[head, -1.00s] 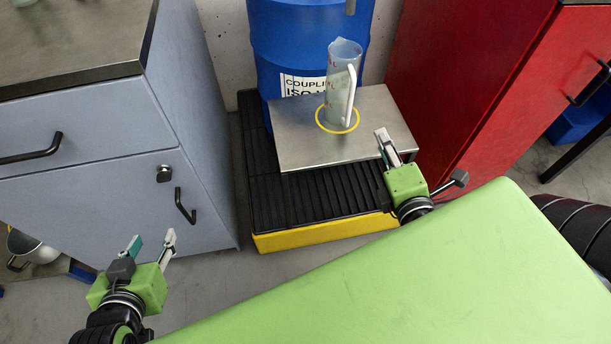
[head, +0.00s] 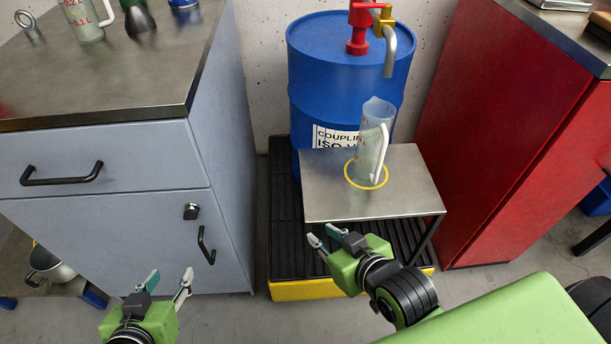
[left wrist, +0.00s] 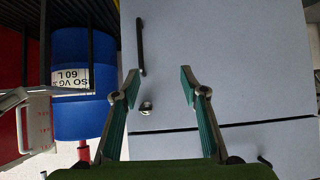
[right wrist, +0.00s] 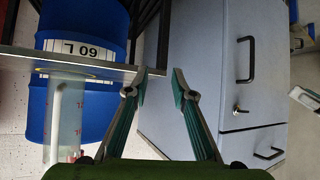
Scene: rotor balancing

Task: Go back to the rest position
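My left gripper (head: 168,283) is at the lower left of the head view, in front of the grey-blue cabinet. Its fingers are apart and empty in the left wrist view (left wrist: 160,85). My right gripper (head: 322,236) is below the front edge of the small metal stand (head: 320,190), left of its middle. Its fingers are apart with nothing between them in the right wrist view (right wrist: 160,85). A clear measuring jug (head: 371,140) with a white handle stands upright in the yellow ring on the stand. It also shows in the right wrist view (right wrist: 68,115).
A blue drum (head: 330,70) with a red pump and a metal spout (head: 390,50) stands behind the jug. The black-topped yellow tray (head: 300,290) lies below. The grey-blue cabinet (head: 120,230) stands left, the red cabinet (head: 500,130) right. Bare floor shows between the tray and the red cabinet.

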